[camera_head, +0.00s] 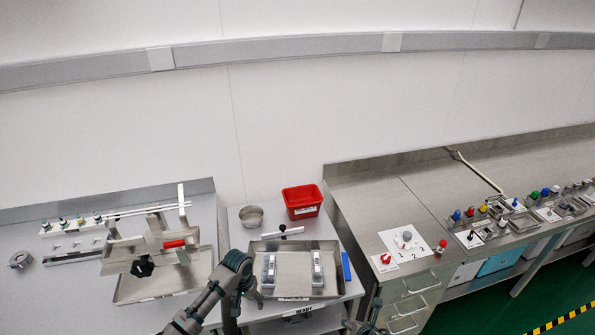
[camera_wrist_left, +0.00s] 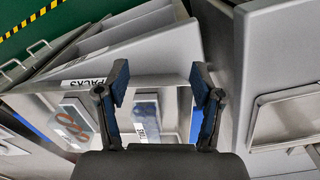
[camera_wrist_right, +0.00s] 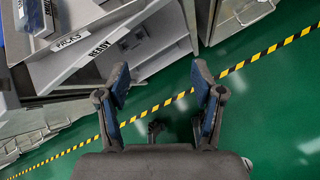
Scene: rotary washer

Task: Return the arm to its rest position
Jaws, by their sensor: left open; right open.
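My left arm comes in from the bottom of the head view. Its gripper (camera_head: 256,296) hangs by the left edge of the metal tray (camera_head: 335,246). In the left wrist view the left gripper (camera_wrist_left: 160,84) is open and empty, its fingers apart above the tray area with packs (camera_wrist_left: 146,110) below. My right arm (camera_head: 366,326) shows only at the bottom edge of the head view. In the right wrist view the right gripper (camera_wrist_right: 160,84) is open and empty, over the green floor beside the table shelf.
A red bin (camera_head: 302,203) and a metal bowl (camera_head: 251,216) stand behind the tray. A metal fixture with a red part (camera_head: 174,244) is on the left bench. A knob panel (camera_head: 405,242) is on the right bench. Green floor (camera_wrist_right: 270,110) with striped tape lies in front.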

